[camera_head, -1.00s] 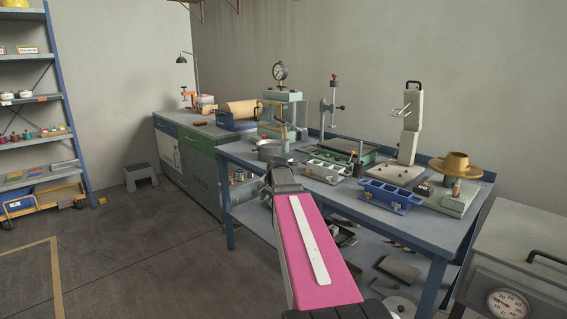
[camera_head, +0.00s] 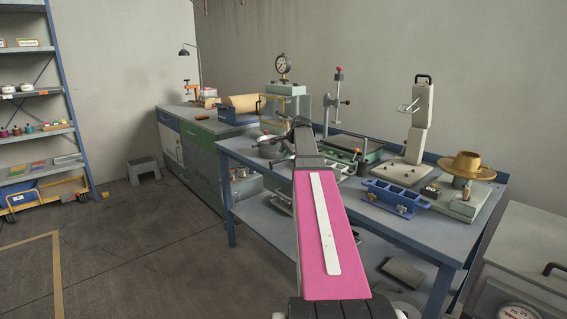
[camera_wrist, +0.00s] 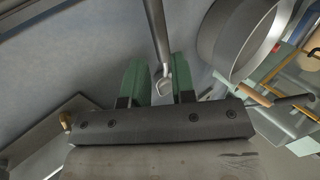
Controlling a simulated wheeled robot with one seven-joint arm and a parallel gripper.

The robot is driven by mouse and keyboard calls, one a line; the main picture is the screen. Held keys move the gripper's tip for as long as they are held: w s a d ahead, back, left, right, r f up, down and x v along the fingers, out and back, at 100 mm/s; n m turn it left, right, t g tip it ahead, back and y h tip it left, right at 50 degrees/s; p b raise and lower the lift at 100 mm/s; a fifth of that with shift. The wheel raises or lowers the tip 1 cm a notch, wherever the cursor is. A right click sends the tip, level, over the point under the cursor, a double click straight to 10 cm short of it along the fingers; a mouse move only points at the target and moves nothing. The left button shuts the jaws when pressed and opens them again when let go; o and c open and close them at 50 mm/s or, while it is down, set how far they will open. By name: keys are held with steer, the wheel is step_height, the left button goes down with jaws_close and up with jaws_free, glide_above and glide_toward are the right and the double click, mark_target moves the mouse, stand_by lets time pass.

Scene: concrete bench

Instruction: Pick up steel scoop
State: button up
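In the wrist view, the steel scoop's grey rod-like handle (camera_wrist: 158,30) comes down from the top edge, and its flattened, hooked end lies between the two green fingers of my gripper (camera_wrist: 157,80). The fingers are apart, with gaps visible beside the handle, so my gripper is open around its end. The scoop's bowl is out of the wrist view. In the head view, my gripper (camera_head: 300,124) is over the left part of the blue bench, and its fingers and the scoop are hidden or too small to tell.
A round grey pot (camera_wrist: 232,38) stands close at the right in the wrist view; it also shows left of my arm on the blue bench (camera_head: 400,228). A press with a gauge (camera_head: 283,66), a blue mould (camera_head: 396,197) and a tan hat-shaped piece (camera_head: 467,166) crowd the bench.

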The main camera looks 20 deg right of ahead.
mark_target(280, 160)
steer(key=shift+x, duration=3)
steer(key=shift+a, duration=0.1)
jaws_close()
